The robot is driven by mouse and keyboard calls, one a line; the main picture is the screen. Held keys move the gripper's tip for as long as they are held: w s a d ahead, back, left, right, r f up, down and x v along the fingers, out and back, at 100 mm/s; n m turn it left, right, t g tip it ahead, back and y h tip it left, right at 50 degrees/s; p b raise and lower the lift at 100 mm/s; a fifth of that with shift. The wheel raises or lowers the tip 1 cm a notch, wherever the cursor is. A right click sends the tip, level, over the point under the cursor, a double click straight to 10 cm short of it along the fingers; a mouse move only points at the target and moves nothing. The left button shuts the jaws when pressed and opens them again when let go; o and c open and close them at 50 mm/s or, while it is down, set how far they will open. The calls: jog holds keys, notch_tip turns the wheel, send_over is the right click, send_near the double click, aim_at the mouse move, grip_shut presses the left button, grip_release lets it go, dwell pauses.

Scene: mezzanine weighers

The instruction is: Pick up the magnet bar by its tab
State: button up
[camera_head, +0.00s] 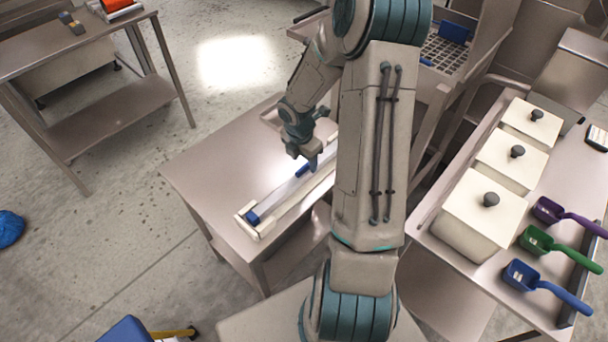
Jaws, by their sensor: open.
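The magnet bar (278,194) is a long silvery bar with a blue end (252,217). It lies in a narrow cream holder (262,230) on a steel table at the picture's middle. A small blue piece (302,171), which looks like its tab, stands on the bar's upper side. My gripper (311,163) points down right beside this blue piece, open. I cannot tell whether the fingers are around it or only close to it. My arm hides the far right end of the bar and holder.
The steel table (205,165) is bare left of the holder. At right, a bench (495,268) carries lidded cream bins (465,235) and purple, green (545,241) and blue scoops. Another steel table (85,50) stands at upper left. Floor between the tables is open.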

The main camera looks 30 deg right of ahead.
aim_at(303, 166)
jog(key=shift+w+f, duration=0.1)
jog(key=shift+f, duration=2.75)
jog(key=shift+d+r, duration=0.1)
grip_shut()
